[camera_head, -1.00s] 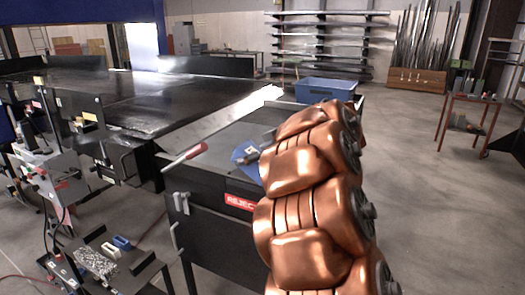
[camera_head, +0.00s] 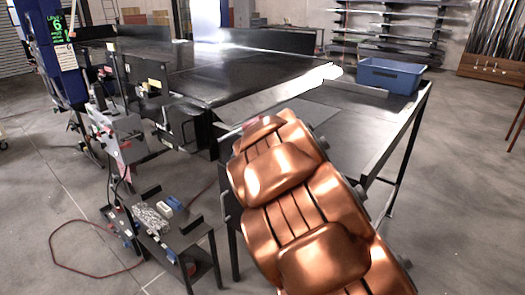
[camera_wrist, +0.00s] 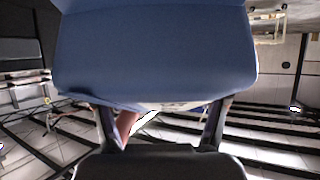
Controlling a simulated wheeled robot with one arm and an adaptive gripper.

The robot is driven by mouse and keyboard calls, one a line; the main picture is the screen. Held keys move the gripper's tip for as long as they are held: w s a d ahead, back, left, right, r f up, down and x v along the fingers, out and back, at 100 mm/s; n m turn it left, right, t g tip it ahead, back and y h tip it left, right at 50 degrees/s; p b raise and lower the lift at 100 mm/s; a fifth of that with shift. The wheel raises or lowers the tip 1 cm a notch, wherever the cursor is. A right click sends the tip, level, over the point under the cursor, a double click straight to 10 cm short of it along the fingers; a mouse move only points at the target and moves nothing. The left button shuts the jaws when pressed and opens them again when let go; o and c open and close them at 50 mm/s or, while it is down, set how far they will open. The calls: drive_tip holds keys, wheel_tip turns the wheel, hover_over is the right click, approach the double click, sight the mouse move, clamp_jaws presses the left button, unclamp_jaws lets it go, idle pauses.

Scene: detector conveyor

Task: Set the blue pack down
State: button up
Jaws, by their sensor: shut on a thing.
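The blue pack (camera_wrist: 155,50) fills the upper middle of the wrist view, close to the camera. My gripper (camera_wrist: 160,112) is shut on it, with one dark finger on each side below the pack. A little pale, printed surface shows at the pack's lower edge. In the head view my copper arm covers the gripper and the pack, so I cannot tell what lies under the pack or how high it is held.
A dark table (camera_head: 345,152) stands beyond my arm, with a blue bin (camera_head: 392,76) at its far right. A small low stand (camera_head: 205,240) holds a speckled grey block (camera_head: 150,218) and a small blue item (camera_head: 171,203). A red hose (camera_head: 62,262) lies on the floor.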

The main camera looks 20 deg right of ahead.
drive_tip(key=shift+m+h, duration=0.3)
drive_tip(key=w+a+f, duration=0.2)
drive_tip(key=a, duration=0.1)
drive_tip(key=shift+f, duration=0.15)
drive_tip(key=shift+w+a+f+m+h, duration=0.15)
drive_tip(key=shift+w+a+f, duration=0.1)
drive_tip(key=shift+w+a, duration=0.2)
drive_tip(key=shift+w+a+f+m+h, duration=0.15)
drive_tip(key=shift+w+a+f, duration=0.15)
drive_tip(key=shift+a, duration=0.25)
drive_tip(key=shift+s, duration=0.1)
